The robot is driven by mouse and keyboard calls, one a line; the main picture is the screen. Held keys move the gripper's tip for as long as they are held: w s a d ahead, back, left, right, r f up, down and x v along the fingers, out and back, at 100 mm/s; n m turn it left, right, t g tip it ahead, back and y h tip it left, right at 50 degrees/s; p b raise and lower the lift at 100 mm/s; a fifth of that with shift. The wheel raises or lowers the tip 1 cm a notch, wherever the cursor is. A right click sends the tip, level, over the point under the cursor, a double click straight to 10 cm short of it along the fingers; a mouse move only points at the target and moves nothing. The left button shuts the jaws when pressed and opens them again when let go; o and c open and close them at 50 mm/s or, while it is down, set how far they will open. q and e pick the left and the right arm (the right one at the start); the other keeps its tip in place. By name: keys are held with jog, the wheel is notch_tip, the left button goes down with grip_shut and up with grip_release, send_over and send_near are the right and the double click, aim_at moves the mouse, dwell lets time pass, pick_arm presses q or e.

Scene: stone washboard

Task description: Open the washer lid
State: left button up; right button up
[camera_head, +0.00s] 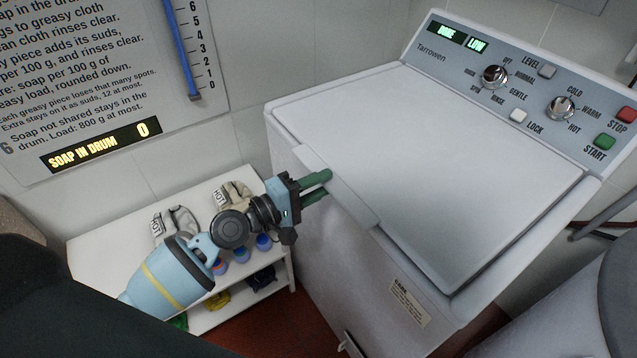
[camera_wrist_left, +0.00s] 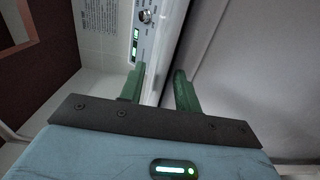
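The white washer's lid (camera_head: 430,165) is down flat on the washer body (camera_head: 330,225). A raised lip (camera_head: 338,186) runs along the lid's front left edge. My left gripper (camera_head: 328,184) is at this lip, its green fingertips reaching its outer side. In the left wrist view the two fingers (camera_wrist_left: 160,90) stand apart, with a pale edge showing in the gap. I cannot tell whether a fingertip touches the lip. My right gripper is not in view.
The control panel (camera_head: 530,85) has dials and buttons; its displays read DONE and LOW. A low white shelf (camera_head: 120,220) with gloves and small coloured containers stands left of the washer. A wall sign (camera_head: 90,80) hangs behind. The space above the lid is clear.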

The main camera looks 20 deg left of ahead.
pick_arm(q)
grip_shut()
jog(key=shift+w, duration=0.1)
dwell(0.4)
